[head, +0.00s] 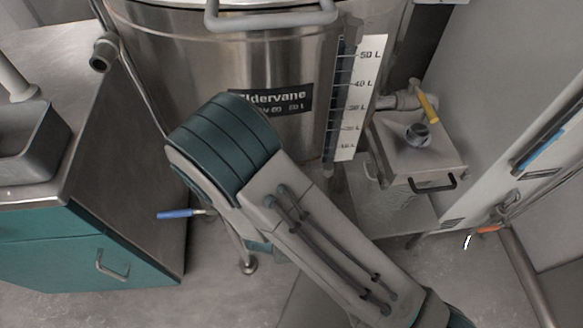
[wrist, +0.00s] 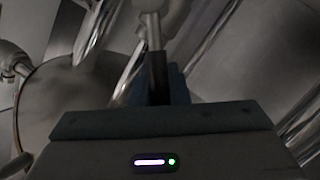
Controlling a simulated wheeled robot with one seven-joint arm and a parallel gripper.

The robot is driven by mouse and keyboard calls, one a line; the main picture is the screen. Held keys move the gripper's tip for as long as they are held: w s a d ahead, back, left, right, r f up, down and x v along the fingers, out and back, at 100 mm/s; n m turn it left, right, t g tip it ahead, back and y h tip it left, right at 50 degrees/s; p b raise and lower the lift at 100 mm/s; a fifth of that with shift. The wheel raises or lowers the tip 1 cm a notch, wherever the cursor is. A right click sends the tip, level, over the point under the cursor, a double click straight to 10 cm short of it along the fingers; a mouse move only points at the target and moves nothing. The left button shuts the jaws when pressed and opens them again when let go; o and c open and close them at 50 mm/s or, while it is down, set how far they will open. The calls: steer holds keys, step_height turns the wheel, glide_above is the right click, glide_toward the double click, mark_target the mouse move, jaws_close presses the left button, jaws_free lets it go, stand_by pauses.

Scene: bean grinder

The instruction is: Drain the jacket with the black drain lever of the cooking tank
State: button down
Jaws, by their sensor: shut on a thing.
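The steel cooking tank (head: 215,55) stands at the top centre in the head view, with a level scale (head: 360,95) on its front. In the wrist view the black drain lever (wrist: 158,72) runs down from a pale valve body (wrist: 160,12). My gripper (wrist: 163,90) is shut on this lever, its teal finger beside it. The lower part of the lever is hidden by my gripper's housing. In the head view my arm hides the gripper, the lever and the space under the tank.
A blue-handled lever (head: 178,213) sticks out left of my arm. A yellow-handled valve (head: 428,108) is above a steel box (head: 410,160) at right. An orange handle (head: 488,229) is by the right wall. A teal cabinet (head: 85,258) stands at left. Some floor is clear in front.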

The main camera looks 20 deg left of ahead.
steer(key=c, duration=1.4)
jaws_free()
steer(key=shift+s, duration=0.15)
steer(key=p+v, duration=0.2)
steer(key=v, duration=1.1)
steer(key=shift+s+r, duration=0.1)
steer(key=shift+s, duration=0.2)
